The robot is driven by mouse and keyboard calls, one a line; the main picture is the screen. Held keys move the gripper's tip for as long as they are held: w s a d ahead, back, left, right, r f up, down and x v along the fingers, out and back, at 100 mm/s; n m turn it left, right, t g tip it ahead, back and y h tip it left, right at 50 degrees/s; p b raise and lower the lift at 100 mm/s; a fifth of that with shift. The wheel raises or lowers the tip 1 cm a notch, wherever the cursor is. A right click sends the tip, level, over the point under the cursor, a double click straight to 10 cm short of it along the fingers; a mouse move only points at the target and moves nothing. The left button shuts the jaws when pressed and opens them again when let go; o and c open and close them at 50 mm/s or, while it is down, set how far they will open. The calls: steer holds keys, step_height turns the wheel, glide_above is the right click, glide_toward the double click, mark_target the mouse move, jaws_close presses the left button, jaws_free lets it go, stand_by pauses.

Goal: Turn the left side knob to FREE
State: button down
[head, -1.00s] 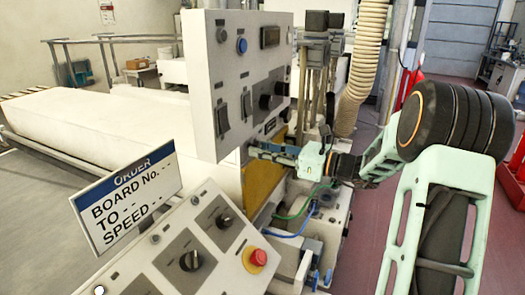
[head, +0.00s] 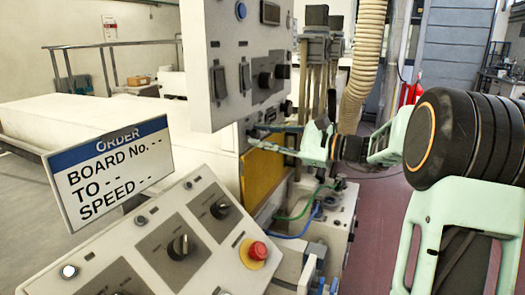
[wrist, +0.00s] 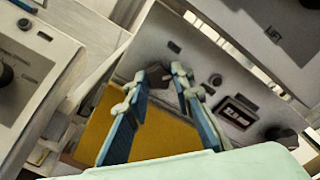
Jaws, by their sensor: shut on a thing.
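My gripper (wrist: 167,76) is closed at the left part of the grey side panel (wrist: 140,55) in the wrist view. Its two blue fingers are shut on the left side knob, which is mostly hidden between the fingertips; its pointer and setting cannot be read. In the head view my gripper (head: 252,138) reaches from the right to the low panel beneath the upright white control box (head: 222,105). The FREE mark is not legible in either view.
The side panel also carries a second dark knob (wrist: 285,135) and a small display (wrist: 236,112). A sloped console (head: 150,235) with a red stop button (head: 257,251) stands in front. An order sign (head: 110,172) stands left. A ribbed hose (head: 362,60) hangs behind my arm.

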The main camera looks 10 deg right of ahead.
steer(key=n+b, duration=0.1)
steer(key=b, duration=0.1)
steer(key=n+b, duration=0.4)
steer(key=b, duration=0.1)
steer(key=shift+f, duration=0.3)
steer(key=n+b, duration=0.3)
steer(key=shift+r, duration=0.4)
steer(key=c, duration=1.7)
jaws_free()
steer(key=shift+o, duration=0.2)
steer(key=shift+d, duration=0.1)
steer(key=v, duration=1.2)
steer(key=shift+w, duration=0.1)
